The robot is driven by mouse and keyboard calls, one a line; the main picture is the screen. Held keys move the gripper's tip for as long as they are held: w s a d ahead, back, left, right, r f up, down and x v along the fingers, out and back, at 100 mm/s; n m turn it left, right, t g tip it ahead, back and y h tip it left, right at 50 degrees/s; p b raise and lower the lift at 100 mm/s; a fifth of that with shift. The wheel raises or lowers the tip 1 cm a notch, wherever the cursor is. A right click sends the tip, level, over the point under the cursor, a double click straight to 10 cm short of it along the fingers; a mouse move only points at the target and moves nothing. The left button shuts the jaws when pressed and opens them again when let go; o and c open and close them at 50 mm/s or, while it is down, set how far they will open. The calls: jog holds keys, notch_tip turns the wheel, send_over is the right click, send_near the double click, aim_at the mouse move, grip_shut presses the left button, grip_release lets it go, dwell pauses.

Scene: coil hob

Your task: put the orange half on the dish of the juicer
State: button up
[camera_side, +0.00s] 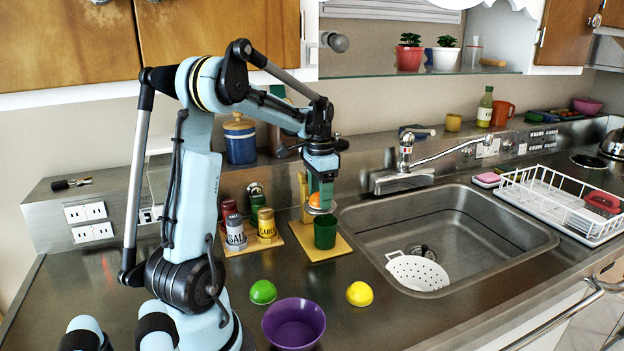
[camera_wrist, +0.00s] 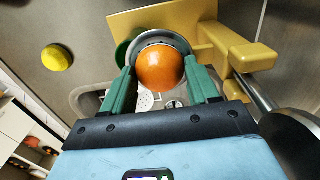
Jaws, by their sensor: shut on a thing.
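The orange half (camera_side: 315,201) is between the green fingers of my gripper (camera_side: 322,192), which is shut on it. In the wrist view the orange half (camera_wrist: 160,71) shows its round peel, with a finger of my gripper (camera_wrist: 160,64) on each side. The juicer (camera_side: 304,193) is yellow, with a post and a flat base. Its round grey dish (camera_side: 318,211) is right under the fruit, above a green cup (camera_side: 325,233). In the wrist view the dish's rim (camera_wrist: 150,43) rings the upper side of the orange. I cannot tell whether the fruit touches the dish.
A green half fruit (camera_side: 263,292), a yellow half fruit (camera_side: 359,294) and a purple bowl (camera_side: 294,323) are on the front counter. Shakers (camera_side: 236,233) stand left of the juicer. The sink (camera_side: 480,240) with a white strainer (camera_side: 417,273) lies to the right, beside the tap (camera_side: 405,150).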

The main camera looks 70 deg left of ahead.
jog(key=shift+f, duration=0.1)
jog(key=o, duration=1)
jog(key=shift+o, duration=0.2)
notch_tip(320, 180, up, 7)
jog(key=shift+r, duration=0.15)
jog(key=shift+d+r, duration=0.1)
jog(key=shift+r, duration=0.05)
jog(key=s+d+f+t, duration=0.1)
jog(key=d+f+t, duration=0.1)
jog(key=d, duration=1.2)
jog(key=s+d+f+t, duration=0.1)
jog(key=d+t, duration=0.4)
jog(key=d, duration=0.8)
jog(key=shift+s+d+f, duration=0.3)
jog(key=shift+d+f, duration=0.05)
jog(key=shift+f, duration=0.45)
